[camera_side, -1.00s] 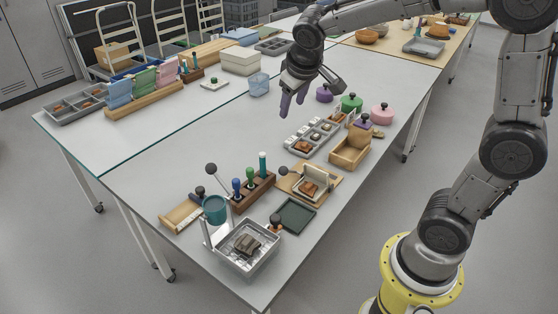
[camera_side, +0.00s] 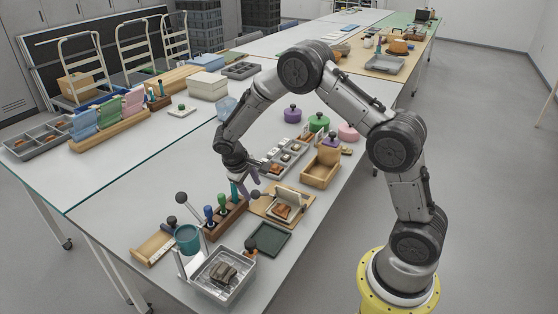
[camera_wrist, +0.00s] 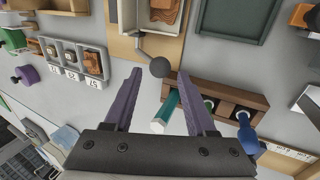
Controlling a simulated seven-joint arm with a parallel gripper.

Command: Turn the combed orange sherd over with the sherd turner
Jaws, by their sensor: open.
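The sherd turner (camera_side: 266,209) is a wooden board with a pale hinged plate and a lever ending in a dark ball knob (camera_wrist: 160,67). The orange sherd (camera_side: 282,212) lies on it, beside the raised plate; it partly shows at the top edge of the wrist view (camera_wrist: 163,5). Its combing is too small to make out in the side view. My gripper (camera_side: 249,188) is open and empty, over the table beside the turner. In the wrist view its purple fingers (camera_wrist: 160,78) point towards the knob, which appears between their tips; I cannot tell whether they touch it.
A wooden rack (camera_side: 228,217) of colored-handled tools stands close by; its teal handle (camera_wrist: 167,108) appears between my fingers. A dark green tray (camera_side: 269,240), a metal tray (camera_side: 237,291), a sherd case (camera_wrist: 92,62) and a wooden box (camera_side: 321,175) surround the turner.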

